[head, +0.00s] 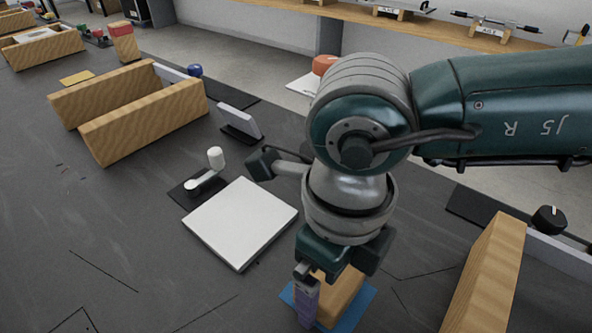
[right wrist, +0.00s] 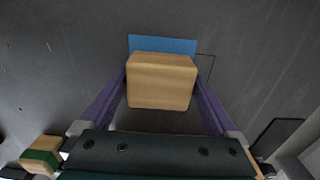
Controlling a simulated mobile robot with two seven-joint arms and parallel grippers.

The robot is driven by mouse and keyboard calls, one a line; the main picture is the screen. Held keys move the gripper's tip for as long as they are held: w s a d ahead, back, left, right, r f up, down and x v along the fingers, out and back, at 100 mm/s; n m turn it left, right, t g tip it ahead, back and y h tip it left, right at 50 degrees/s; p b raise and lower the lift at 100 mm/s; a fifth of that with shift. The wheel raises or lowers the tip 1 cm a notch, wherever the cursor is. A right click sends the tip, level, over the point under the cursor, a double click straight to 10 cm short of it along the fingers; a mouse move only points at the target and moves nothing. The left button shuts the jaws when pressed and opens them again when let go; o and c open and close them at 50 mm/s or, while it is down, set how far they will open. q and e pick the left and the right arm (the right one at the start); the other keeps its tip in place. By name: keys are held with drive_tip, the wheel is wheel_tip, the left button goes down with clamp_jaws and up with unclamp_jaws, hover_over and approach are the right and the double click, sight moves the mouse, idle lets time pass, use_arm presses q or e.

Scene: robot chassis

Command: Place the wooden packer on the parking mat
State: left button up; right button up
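The wooden packer, a light wood block (head: 345,290), shows in the head view partly behind my right gripper (head: 307,300). In the right wrist view the packer (right wrist: 161,82) sits between the two purple fingers of my right gripper (right wrist: 161,80), which touch its opposite sides. The blue parking mat (head: 366,299) lies on the dark bench under and around the packer; its far strip also shows in the right wrist view (right wrist: 160,45). I cannot tell whether the packer touches the mat or is just above it. My left gripper is not in view.
A white square plate (head: 240,222) lies left of the mat, with a small white-knobbed lever (head: 205,172) behind it. A wooden-sided holder (head: 140,120) stands at the far left. A wooden wall (head: 487,280) stands to the right. The front left bench is clear.

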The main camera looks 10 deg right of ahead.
drive_tip(key=shift+o, duration=0.2)
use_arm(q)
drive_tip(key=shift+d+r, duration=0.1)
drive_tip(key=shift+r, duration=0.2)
use_arm(e)
drive_tip(key=shift+r, duration=0.35)
use_arm(q)
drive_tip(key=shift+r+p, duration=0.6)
drive_tip(key=shift+p, duration=0.25)
use_arm(e)
wheel_tip(320, 180, up, 12)
drive_tip(key=shift+f, duration=0.15)
